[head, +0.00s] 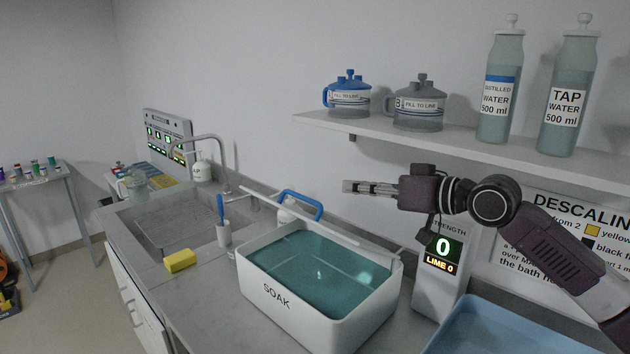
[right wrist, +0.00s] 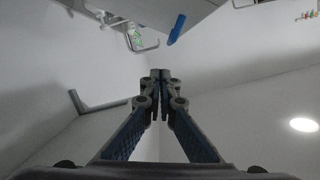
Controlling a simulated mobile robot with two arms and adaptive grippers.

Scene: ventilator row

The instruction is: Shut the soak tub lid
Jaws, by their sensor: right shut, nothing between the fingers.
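The soak tub (head: 275,297) is a white box marked SOAK on the counter in the head view, with teal liquid in it. Its lid (head: 350,232) stands raised along the tub's back side, seen nearly edge-on. The lid's blue handle (head: 301,195) sticks up behind its top edge. My right gripper (head: 347,187) is shut and empty, above and behind the tub, to the right of the blue handle and apart from it in the picture. Its closed fingers also show in the right wrist view (right wrist: 160,76). My left gripper is not in view.
A strength meter (head: 441,257) reading 0 stands right of the tub, beside a blue tray (head: 500,327). A shelf (head: 420,132) with jugs and bottles runs above my right gripper. A yellow sponge (head: 180,261), brush cup (head: 224,234) and sink (head: 165,225) are left.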

